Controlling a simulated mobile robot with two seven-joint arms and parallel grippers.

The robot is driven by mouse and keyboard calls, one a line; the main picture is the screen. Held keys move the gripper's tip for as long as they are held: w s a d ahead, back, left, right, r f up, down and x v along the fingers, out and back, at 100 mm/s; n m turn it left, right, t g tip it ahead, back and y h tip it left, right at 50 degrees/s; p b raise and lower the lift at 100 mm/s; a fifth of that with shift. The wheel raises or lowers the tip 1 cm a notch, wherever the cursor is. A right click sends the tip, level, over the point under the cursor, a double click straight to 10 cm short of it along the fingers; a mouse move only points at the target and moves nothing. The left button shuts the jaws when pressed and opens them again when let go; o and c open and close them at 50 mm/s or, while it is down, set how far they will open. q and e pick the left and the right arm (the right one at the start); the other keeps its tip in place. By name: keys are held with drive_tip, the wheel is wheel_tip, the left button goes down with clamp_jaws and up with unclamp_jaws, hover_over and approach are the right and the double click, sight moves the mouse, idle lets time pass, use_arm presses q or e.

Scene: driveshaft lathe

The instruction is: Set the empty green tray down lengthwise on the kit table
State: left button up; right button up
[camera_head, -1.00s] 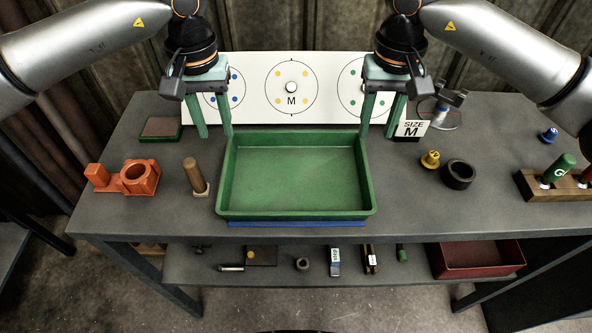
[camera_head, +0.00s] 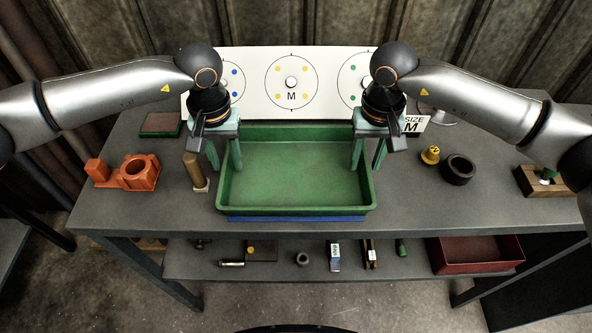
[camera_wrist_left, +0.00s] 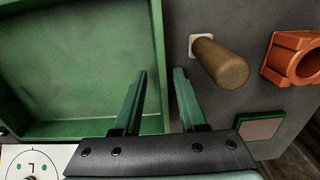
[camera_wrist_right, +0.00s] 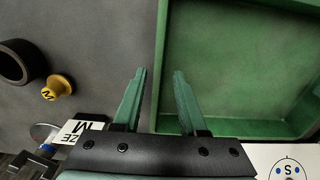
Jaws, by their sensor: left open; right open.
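The empty green tray (camera_head: 295,210) sits on the grey table near its front edge, its long side running left to right, with a blue strip (camera_head: 296,219) showing under its front edge. My left gripper (camera_head: 226,170) is open at the tray's left wall, one finger on each side of the wall line; the left wrist view shows the wall (camera_wrist_left: 158,50) between the fingers. My right gripper (camera_head: 367,168) is open at the right wall in the same way; the right wrist view shows that wall (camera_wrist_right: 160,50) between its fingers. I cannot tell whether the fingertips touch the tray.
A wooden peg (camera_head: 194,170) and an orange fixture (camera_head: 128,172) stand left of the tray. A yellow knob (camera_head: 430,155), a black ring (camera_head: 458,170) and a wooden rack (camera_head: 538,183) stand right. A white marked board (camera_head: 291,108) stands behind. A lower shelf holds a red bin (camera_head: 475,255).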

use_arm(q)
drive_tip(key=shift+f, duration=0.9)
use_arm(e)
drive_tip(key=shift+f, duration=0.9)
use_arm(q)
clamp_jaws()
use_arm(e)
clamp_jaws()
use_arm(q)
drive_tip(key=shift+r, duration=0.1)
